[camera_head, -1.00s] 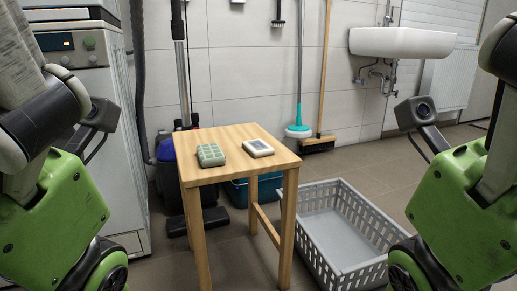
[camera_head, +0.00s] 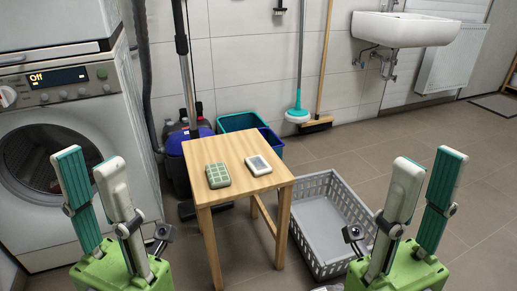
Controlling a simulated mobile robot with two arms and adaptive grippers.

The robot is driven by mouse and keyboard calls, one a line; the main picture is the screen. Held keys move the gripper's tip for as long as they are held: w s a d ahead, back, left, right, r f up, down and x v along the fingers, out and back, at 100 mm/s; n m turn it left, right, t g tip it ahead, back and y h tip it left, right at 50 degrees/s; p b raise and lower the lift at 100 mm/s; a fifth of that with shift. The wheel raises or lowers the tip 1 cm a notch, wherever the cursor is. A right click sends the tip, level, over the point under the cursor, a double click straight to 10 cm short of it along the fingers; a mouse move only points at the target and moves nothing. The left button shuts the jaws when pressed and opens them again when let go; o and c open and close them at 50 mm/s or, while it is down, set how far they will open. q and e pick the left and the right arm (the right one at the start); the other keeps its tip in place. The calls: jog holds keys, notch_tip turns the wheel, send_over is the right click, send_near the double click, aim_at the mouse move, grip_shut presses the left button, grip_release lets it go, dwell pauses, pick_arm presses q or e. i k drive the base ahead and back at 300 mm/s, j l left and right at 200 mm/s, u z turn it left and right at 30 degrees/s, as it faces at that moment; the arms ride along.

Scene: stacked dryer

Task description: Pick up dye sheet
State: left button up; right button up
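Two small packs lie flat on the wooden stool. A green pack with a grid pattern (camera_head: 218,176) is on the left of the seat, and a white pack with a grey face (camera_head: 258,165) is on the right. I cannot tell from their faces which one is the dye sheet. My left gripper (camera_head: 90,165) is open and empty, pointing up, to the left of the stool and in front of the washing machine. My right gripper (camera_head: 430,168) is open and empty, pointing up, to the right of the stool. Neither gripper touches a pack.
The wooden stool (camera_head: 240,194) stands in the middle. A grey crate (camera_head: 322,183) is on the floor to its right. The washing machine (camera_head: 75,97) is at the left. Buckets (camera_head: 238,122), a broom (camera_head: 316,122) and a sink (camera_head: 405,30) are behind. Floor at the right is clear.

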aim_at(257, 166)
jog(key=i+l+u, duration=0.15)
jog(key=l, duration=0.5)
jog(key=i+l+u, duration=0.15)
jog(key=l, duration=0.55)
jog(key=i+l+u, duration=0.2)
jog(key=l, duration=0.5)
jog(key=l+u, duration=0.15)
jog(key=l, duration=0.5)
